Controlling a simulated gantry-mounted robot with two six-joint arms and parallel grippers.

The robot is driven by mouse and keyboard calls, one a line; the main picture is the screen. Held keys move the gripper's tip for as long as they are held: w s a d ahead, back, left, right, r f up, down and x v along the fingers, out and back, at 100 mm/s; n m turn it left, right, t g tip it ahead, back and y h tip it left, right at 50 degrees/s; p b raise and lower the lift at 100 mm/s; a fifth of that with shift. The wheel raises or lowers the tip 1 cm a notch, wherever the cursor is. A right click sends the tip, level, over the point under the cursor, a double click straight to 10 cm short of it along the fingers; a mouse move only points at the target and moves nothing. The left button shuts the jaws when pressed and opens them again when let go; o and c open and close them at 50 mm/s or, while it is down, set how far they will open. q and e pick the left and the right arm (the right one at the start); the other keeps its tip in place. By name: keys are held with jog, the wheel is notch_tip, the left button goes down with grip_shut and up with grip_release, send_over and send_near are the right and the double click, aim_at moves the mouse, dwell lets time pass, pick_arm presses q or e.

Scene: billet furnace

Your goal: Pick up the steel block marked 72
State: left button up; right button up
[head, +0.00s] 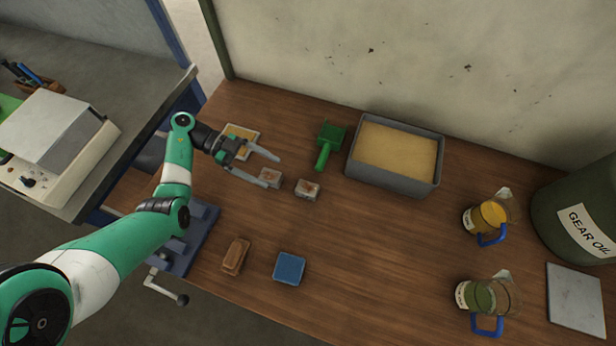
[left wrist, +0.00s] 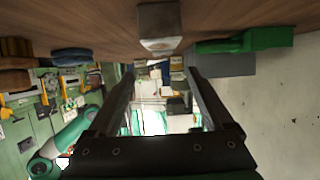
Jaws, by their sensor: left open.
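Two small grey steel blocks with brownish tops lie side by side on the wooden bench: a left block (head: 270,177) and a right block (head: 307,189). Their markings are too small to read, so I cannot tell which is 72. My left gripper (head: 272,171) is open, with its fingers reaching right over or beside the left block. In the left wrist view, the open fingers (left wrist: 160,75) are apart with nothing gripped. One block (left wrist: 160,28) shows there, in line with the gap and off the fingertips. My right gripper is out of view.
A green scoop (head: 325,145) and a grey bin of sand-coloured material (head: 440,165) stand behind the blocks. A small yellow-topped tray (head: 250,131) is behind the gripper. A brown brush-like block (head: 235,256) and a blue pad (head: 289,268) lie in front. Jugs (head: 487,216) stand right.

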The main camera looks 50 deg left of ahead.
aim_at(305, 187)
pick_arm(q)
jog(key=x, duration=0.6)
jog(key=shift+b, duration=0.4)
jog(key=b+x, duration=0.1)
jog(key=x, duration=0.4)
jog(key=shift+w+d+r, duration=0.15)
jog(key=shift+w, duration=0.1)
jog(key=shift+c, duration=0.2)
grip_shut()
jog(key=shift+r, duration=0.1)
